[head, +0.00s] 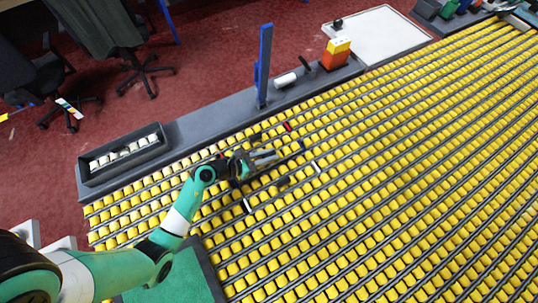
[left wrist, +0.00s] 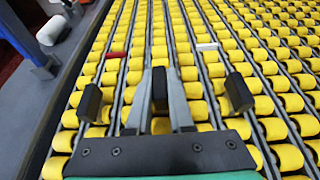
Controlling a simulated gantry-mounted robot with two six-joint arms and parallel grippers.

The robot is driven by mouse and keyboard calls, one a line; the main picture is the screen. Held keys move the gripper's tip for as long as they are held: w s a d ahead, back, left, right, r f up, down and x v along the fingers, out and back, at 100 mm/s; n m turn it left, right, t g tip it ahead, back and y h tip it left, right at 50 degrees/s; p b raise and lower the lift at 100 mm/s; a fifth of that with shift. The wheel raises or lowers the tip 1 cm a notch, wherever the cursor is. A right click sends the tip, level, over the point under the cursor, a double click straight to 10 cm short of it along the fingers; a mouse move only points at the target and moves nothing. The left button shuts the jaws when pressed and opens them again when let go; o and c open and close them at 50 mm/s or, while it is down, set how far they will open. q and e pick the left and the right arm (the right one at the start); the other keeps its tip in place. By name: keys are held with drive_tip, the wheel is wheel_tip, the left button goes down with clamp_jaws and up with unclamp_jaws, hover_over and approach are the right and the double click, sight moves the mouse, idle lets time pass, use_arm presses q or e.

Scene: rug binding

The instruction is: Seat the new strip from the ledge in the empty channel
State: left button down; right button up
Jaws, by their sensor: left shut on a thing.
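My left gripper (head: 272,157) is low over the far-left part of the yellow roller bed (head: 400,150). In the left wrist view, its two grey fingers (left wrist: 160,103) are shut on a small dark block-like piece (left wrist: 159,86), which stands up between the fingertips. I cannot tell whether this piece is the new strip, or whether it touches the bed. Dark grey rails run between the rows of yellow rollers. I cannot make out which channel is empty. The grey ledge (head: 205,122) runs along the far side. My right gripper is out of view.
Dark blocks stand left (left wrist: 91,104) and right (left wrist: 238,92) of the fingers. A red piece (left wrist: 116,54) and a white piece (left wrist: 207,46) lie ahead on the bed. The ledge carries a blue post (head: 264,65), white roll (head: 286,79) and tray of white pieces (head: 82,172).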

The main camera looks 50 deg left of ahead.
use_arm(q)
wheel_tip(320, 180, down, 2)
drive_tip(key=shift+s+r, duration=0.1)
drive_tip(key=shift+r, duration=0.05)
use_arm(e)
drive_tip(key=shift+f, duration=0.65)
use_arm(q)
drive_tip(key=c, duration=0.8)
unclamp_jaws()
